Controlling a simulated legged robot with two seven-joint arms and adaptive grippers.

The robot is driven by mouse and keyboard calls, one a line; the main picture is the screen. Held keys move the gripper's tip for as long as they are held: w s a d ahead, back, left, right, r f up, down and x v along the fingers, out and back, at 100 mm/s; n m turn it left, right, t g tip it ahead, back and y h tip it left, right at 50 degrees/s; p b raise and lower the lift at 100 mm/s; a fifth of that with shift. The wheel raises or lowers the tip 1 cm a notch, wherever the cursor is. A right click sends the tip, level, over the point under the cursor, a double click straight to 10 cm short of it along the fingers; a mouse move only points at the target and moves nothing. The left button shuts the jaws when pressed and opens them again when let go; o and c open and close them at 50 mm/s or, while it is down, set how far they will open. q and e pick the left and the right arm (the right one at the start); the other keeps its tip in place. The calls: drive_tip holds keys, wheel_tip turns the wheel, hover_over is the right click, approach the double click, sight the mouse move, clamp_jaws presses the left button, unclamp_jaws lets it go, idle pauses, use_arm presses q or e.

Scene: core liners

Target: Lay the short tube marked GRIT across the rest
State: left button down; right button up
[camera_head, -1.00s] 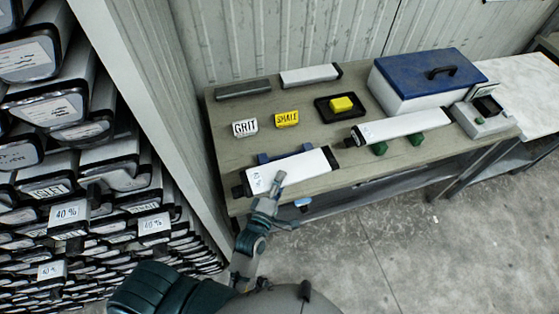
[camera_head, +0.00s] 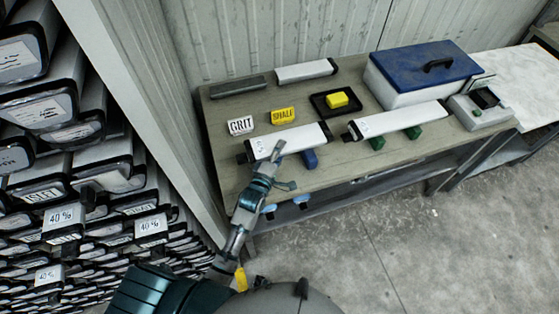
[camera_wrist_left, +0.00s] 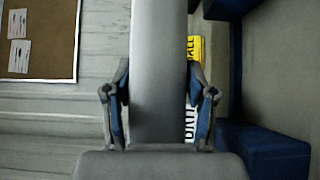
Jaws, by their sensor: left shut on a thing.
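A white tube with black ends (camera_head: 300,138) is in my left gripper (camera_head: 276,153), above the near left part of the table. Its marking is too small to read. In the left wrist view the tube (camera_wrist_left: 158,70) lies between the two blue-padded fingers (camera_wrist_left: 160,112), which are shut on it. One blue block of the rest (camera_head: 310,158) shows just in front of the tube; the other is hidden. In the wrist view the blue rest (camera_wrist_left: 262,150) lies right of the tube; whether they touch is unclear. A white GRIT sign (camera_head: 241,126) stands behind. My right gripper is out of view.
A yellow SHALE sign (camera_head: 283,116) and a black tray with a yellow block (camera_head: 337,100) stand behind. Another white tube (camera_head: 395,120) lies on green blocks (camera_head: 377,143) at right. A blue-lidded box (camera_head: 425,68) stands back right. A rack of tubes (camera_head: 60,190) fills the left.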

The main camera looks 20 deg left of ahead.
use_arm(q)
drive_tip(key=shift+w+d, duration=0.15)
drive_tip(key=shift+d, duration=0.1)
drive_tip(key=f, duration=0.1)
drive_tip(key=d+f, duration=0.1)
drive_tip(key=shift+d+f, duration=0.1)
drive_tip(key=shift+f, duration=0.25)
drive_tip(key=shift+d+f, duration=0.1)
drive_tip(key=shift+a+f, duration=0.1)
drive_tip(key=shift+a, duration=0.4)
drive_tip(key=shift+a+f, duration=0.1)
drive_tip(key=shift+a, duration=0.05)
drive_tip(key=c, duration=0.8)
unclamp_jaws()
drive_tip(key=shift+f, duration=0.25)
drive_tip(key=o, duration=0.4)
drive_tip(key=shift+o, duration=0.2)
drive_tip(key=shift+d, duration=0.3)
drive_tip(key=shift+s+r, duration=0.25)
drive_tip(key=s, duration=0.3)
drive_tip(key=s+a, duration=0.1)
drive_tip(key=s, duration=0.3)
drive_tip(key=s+a, duration=0.1)
drive_tip(key=s, duration=0.3)
drive_tip(key=shift+s+d, duration=0.1)
drive_tip(key=shift+s, duration=0.25)
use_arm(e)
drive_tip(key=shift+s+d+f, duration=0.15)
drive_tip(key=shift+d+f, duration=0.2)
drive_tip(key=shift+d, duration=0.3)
